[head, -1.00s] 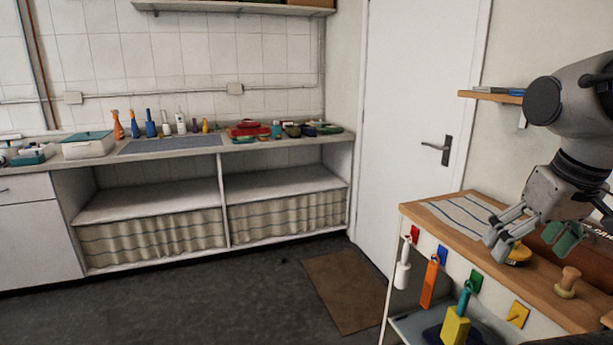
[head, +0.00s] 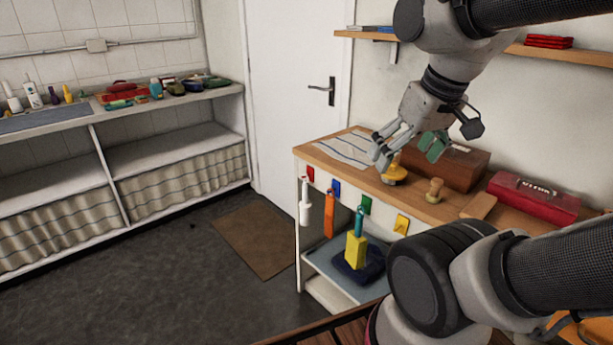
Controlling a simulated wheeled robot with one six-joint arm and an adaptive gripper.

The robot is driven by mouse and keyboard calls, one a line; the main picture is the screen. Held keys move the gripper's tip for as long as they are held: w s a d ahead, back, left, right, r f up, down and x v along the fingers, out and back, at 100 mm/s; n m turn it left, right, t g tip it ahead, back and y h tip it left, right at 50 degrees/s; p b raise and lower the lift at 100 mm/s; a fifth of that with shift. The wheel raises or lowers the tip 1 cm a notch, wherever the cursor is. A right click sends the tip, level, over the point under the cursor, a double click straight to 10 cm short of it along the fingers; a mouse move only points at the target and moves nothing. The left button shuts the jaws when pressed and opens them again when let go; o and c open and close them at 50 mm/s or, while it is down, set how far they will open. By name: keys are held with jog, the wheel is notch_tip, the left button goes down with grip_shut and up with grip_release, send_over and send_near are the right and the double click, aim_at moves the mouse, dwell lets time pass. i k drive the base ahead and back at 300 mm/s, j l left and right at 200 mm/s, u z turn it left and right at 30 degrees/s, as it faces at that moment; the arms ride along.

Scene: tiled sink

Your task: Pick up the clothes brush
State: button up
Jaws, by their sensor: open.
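My gripper (head: 406,152) is open and empty above the wooden bench top. A yellow round item (head: 394,173) lies on the bench just below its fingers, with a gap that is hard to judge. A wooden-knobbed item (head: 434,190) stands to its right. Under the bench's front edge hang a white tool (head: 305,205), an orange tool (head: 329,213) and a teal-handled tool (head: 358,221) above or joined to a yellow block (head: 356,250). I cannot tell for certain which of these is the clothes brush.
On the bench (head: 326,157) are a striped cloth (head: 352,148), a brown wooden box (head: 448,166) and a red case (head: 534,196). A shelf (head: 540,53) runs above. A tiled counter with bottles stands left.

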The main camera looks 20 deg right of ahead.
aim_at(483, 202)
jog(key=z, duration=1.45)
